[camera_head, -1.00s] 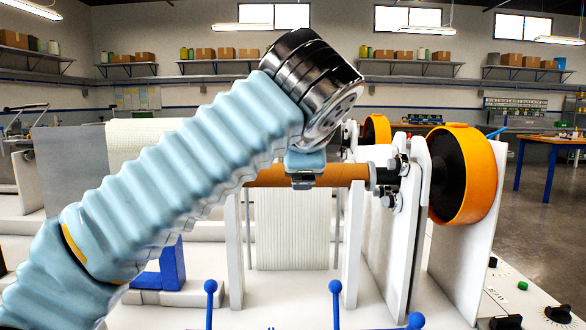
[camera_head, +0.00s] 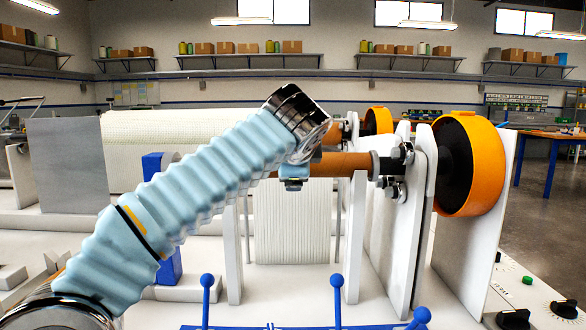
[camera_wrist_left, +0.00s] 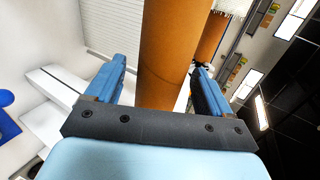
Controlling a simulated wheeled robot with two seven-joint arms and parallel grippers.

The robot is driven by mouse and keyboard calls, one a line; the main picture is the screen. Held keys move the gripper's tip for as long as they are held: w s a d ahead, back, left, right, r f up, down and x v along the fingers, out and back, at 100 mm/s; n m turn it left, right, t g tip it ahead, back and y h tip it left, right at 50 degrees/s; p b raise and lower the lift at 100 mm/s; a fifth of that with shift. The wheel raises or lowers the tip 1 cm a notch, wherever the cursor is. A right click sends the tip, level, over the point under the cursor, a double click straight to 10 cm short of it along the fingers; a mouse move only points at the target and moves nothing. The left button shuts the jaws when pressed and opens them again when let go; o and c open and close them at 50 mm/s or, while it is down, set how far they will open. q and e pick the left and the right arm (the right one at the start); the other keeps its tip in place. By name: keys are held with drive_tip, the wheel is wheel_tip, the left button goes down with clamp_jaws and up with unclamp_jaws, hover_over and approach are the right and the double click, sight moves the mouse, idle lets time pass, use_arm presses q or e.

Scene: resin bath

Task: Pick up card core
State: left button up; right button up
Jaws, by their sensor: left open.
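The card core, a brown tube (camera_head: 340,164), lies level across the machine, its right end at a grey collar and metal bolts. Its left part is hidden behind my left arm. My left gripper (camera_head: 293,184) is at the core's left visible part, overlapping its lower edge in the head view. In the left wrist view the gripper (camera_wrist_left: 160,82) is open, and the core (camera_wrist_left: 172,50) runs between its two blue fingers, with gaps on both sides. How deep the core sits between them I cannot tell. My right gripper is not in view.
Orange-rimmed wheels (camera_head: 470,163) stand at the right beside white upright plates (camera_head: 404,215). Blue ball-topped levers (camera_head: 337,282) rise at the front. A second brown tube (camera_wrist_left: 209,40) shows beyond the core. A white ribbed roll (camera_head: 170,128) lies behind my arm.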

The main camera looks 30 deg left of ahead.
use_arm(q)
drive_tip(key=shift+w+a+f, duration=0.3)
drive_tip(key=shift+w, duration=0.25)
drive_tip(key=c, duration=1.1)
drive_tip(key=shift+r, duration=0.1)
